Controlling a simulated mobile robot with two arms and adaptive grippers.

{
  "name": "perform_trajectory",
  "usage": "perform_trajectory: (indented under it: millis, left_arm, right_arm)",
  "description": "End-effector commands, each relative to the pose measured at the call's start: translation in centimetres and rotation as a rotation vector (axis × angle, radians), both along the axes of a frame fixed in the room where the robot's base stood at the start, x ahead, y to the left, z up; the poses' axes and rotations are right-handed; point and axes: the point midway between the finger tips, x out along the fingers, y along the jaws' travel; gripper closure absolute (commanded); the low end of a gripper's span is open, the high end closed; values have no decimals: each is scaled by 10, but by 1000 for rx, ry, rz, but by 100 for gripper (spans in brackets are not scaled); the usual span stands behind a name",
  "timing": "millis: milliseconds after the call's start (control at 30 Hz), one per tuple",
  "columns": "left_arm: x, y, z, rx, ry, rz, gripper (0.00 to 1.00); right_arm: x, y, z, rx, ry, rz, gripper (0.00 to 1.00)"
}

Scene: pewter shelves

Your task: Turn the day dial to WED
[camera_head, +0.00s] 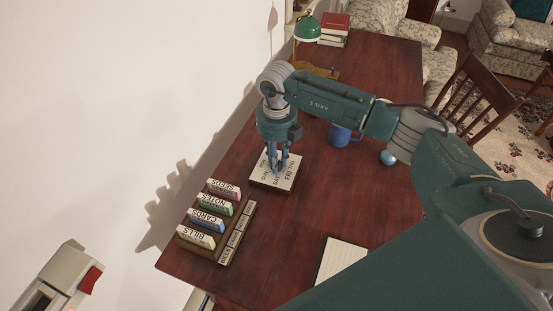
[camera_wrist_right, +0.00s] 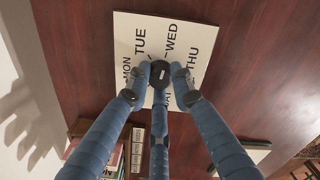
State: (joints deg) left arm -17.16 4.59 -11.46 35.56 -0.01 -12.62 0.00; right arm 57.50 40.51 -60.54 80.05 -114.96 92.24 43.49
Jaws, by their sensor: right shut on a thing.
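The day dial (camera_head: 288,181) is a square cream plate with day names around it, lying on the dark red desk (camera_head: 330,200). In the right wrist view its plate (camera_wrist_right: 199,35) shows MON, TUE, WED, THU and part of SAT. Its dark round knob (camera_wrist_right: 160,71) is at the centre of the blue fingers. My right gripper (camera_head: 278,170) reaches down from above and is shut on the knob; it also shows in the right wrist view (camera_wrist_right: 160,80). The fingers hide parts of the plate, and I cannot tell which day the knob points to.
A wooden rack (camera_head: 232,242) with several labelled cards stands left of the dial. A blue mug (camera_head: 339,136), a teal ball (camera_head: 388,157) and a notepad (camera_head: 341,260) are to the right. A green lamp (camera_head: 307,30) and books (camera_head: 333,27) stand at the back.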

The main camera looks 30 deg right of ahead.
Motion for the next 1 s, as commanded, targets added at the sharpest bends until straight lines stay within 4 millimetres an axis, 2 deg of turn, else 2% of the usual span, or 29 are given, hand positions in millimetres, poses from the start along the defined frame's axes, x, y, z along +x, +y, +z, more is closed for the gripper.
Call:
perform_trajectory:
  millis: [500,533,600,867,1000]
  left_arm:
    - [0,0,0,0,1,0,100]
    - [0,0,0,0,1,0,100]
    - [0,0,0,0,1,0,100]
    - [-1,1,0,1,2,0,100]
    - [-2,2,0,3,3,0,100]
  right_arm:
    - [1,0,1,1,-2,-20,100]
    - [1,0,1,1,-2,-19,74]
    - [1,0,1,1,-2,-19,60]
    - [0,0,0,1,-1,-19,58]
    - [1,0,7,2,-2,-19,58]
